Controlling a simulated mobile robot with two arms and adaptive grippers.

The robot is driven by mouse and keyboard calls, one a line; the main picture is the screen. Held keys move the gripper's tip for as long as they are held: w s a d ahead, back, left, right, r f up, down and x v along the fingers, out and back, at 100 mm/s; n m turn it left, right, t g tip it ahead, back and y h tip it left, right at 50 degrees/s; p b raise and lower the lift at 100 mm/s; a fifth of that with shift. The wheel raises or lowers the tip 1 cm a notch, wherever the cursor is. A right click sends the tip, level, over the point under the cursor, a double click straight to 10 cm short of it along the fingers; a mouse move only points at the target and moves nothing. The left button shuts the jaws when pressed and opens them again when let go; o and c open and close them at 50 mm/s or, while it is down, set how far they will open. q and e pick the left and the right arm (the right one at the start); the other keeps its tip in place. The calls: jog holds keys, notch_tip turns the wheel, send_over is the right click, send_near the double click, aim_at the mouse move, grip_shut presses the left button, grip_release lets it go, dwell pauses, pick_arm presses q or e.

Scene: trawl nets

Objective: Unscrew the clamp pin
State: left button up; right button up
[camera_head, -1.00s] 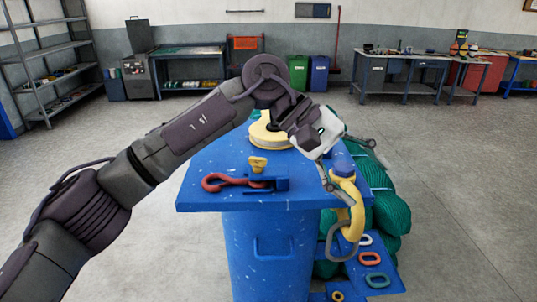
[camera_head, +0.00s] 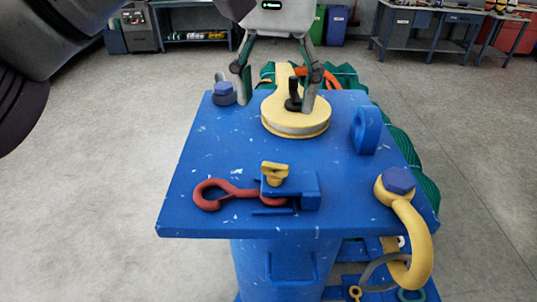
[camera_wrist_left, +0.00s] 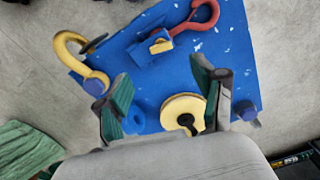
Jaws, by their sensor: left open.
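The clamp pin, with a yellow wing-shaped head (camera_head: 274,172), stands in a blue clamp block (camera_head: 305,188) near the table's front edge. A red hook (camera_head: 222,194) lies with its shank end at the clamp. In the left wrist view the yellow pin head (camera_wrist_left: 160,46) and red hook (camera_wrist_left: 203,18) show beyond the fingers. My left gripper (camera_head: 275,106) is open and points down over the far part of the table, around the yellow disc. Its fingers (camera_wrist_left: 158,68) are apart with nothing held, and well behind the pin. My right gripper is not in view.
The blue table (camera_head: 190,165) carries a yellow disc (camera_head: 293,125) with a dark knob, an upright blue lug (camera_head: 366,130) and a blue bolt (camera_head: 224,93). A yellow hook (camera_head: 417,240) hangs at the right front corner. Green netting (camera_head: 425,185) lies behind the right edge.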

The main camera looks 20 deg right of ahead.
aim_at(275, 167)
pick_arm(q)
jog(key=f, duration=0.6)
jog(key=f+p, duration=0.1)
jog(key=f, duration=0.3)
jog(key=shift+w, duration=0.25)
jog(key=shift+s+f, duration=0.15)
jog(key=shift+f, duration=0.85)
jog(key=c, duration=1.1)
jog(key=shift+c, duration=0.2)
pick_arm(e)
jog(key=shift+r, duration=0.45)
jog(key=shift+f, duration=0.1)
